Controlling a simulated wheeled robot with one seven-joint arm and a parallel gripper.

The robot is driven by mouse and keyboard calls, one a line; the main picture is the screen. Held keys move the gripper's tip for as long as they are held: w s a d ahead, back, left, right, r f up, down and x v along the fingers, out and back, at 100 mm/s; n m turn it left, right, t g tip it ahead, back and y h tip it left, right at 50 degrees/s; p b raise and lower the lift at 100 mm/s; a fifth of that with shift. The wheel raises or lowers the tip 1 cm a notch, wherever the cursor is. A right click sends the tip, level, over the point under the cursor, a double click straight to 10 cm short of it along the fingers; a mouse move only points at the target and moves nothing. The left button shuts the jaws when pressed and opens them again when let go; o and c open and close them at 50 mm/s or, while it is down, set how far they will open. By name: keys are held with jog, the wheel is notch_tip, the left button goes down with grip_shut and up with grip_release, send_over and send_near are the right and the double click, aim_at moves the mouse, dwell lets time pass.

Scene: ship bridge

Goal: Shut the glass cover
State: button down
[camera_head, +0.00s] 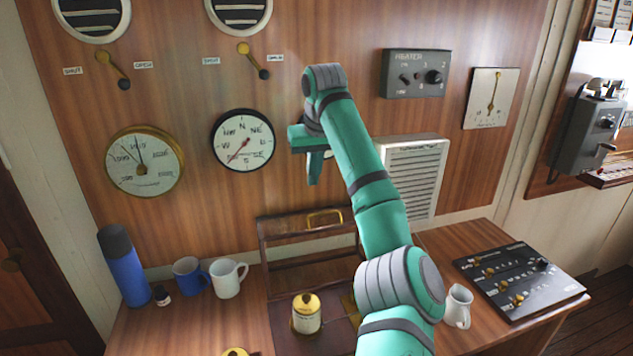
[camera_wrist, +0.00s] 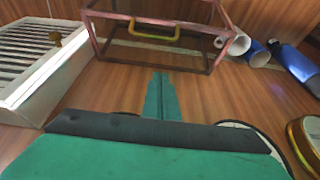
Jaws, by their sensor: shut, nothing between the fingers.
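The glass cover (camera_head: 290,233) is a clear box with a dark reddish frame and a brass handle (camera_head: 325,217). It stands tipped up open at the back of the desk, by the wall. A jar with a brass lid (camera_head: 306,315) stands uncovered in front of it on a dark base. My gripper (camera_head: 315,180) is shut and empty, above the cover and close to the wall, apart from the handle. In the wrist view the shut fingers (camera_wrist: 162,96) point toward the cover's frame (camera_wrist: 100,14) and handle (camera_wrist: 153,30). My arm hides the cover's right side in the head view.
A white louvred vent (camera_head: 412,180) is on the wall right of my gripper, and a compass dial (camera_head: 243,140) is to its left. A blue flask (camera_head: 123,268), blue mug (camera_head: 190,276) and white mug (camera_head: 228,279) stand left of the cover. A control panel (camera_head: 518,280) is at right.

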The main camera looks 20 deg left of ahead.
send_over(315, 225)
jog(key=w+a, duration=0.2)
jog(key=w, duration=0.1)
notch_tip(315, 225, down, 8)
jog(key=shift+w+r, duration=0.1)
jog(key=shift+r, duration=0.15)
jog(key=shift+f, duration=0.35)
jog(key=shift+s+d, duration=0.5)
jog(key=shift+s, duration=0.3)
jog(key=shift+s+d, duration=0.45)
jog(key=shift+s, duration=0.35)
